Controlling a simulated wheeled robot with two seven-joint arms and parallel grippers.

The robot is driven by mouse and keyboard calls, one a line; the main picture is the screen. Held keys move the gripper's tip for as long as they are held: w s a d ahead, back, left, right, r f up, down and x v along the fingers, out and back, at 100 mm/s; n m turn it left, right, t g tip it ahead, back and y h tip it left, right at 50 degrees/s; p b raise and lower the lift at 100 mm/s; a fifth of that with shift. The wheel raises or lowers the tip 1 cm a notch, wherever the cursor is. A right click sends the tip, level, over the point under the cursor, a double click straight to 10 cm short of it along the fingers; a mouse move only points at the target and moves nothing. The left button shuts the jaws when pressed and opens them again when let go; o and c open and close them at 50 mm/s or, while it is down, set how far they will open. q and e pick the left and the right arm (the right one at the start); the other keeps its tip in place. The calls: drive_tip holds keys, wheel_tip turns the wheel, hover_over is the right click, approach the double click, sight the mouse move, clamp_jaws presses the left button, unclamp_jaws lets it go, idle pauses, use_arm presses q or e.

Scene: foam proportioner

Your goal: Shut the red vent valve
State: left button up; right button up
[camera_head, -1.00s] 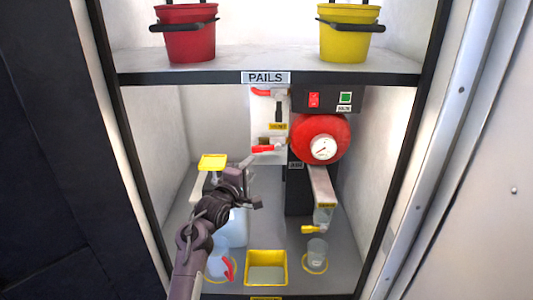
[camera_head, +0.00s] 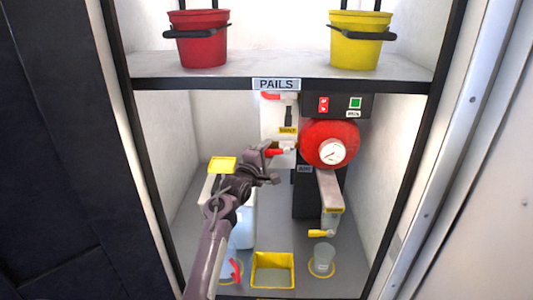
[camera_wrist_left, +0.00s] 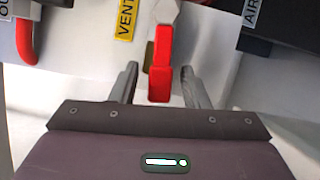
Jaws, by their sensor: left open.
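The red vent valve handle (camera_head: 277,152) is on the white panel left of the round red tank, below a yellow label. In the left wrist view the red handle (camera_wrist_left: 160,68) hangs from a pale hex fitting, beside the yellow VENT label (camera_wrist_left: 126,18). My left gripper (camera_head: 270,165) is at the handle in the head view. In the left wrist view its two fingers (camera_wrist_left: 159,82) are open, one on each side of the handle's lower end. Gaps show on both sides, so it does not grip it. My right gripper is in neither view.
The red tank with its gauge (camera_head: 333,151) stands close right of the handle. Another red handle (camera_wrist_left: 25,40) is at the left. Below are a yellow tray (camera_head: 273,284) and a clear cup (camera_head: 322,262). The shelf edge (camera_head: 230,85) runs above.

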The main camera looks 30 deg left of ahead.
use_arm(q)
drive_tip(key=shift+c, duration=0.4)
clamp_jaws()
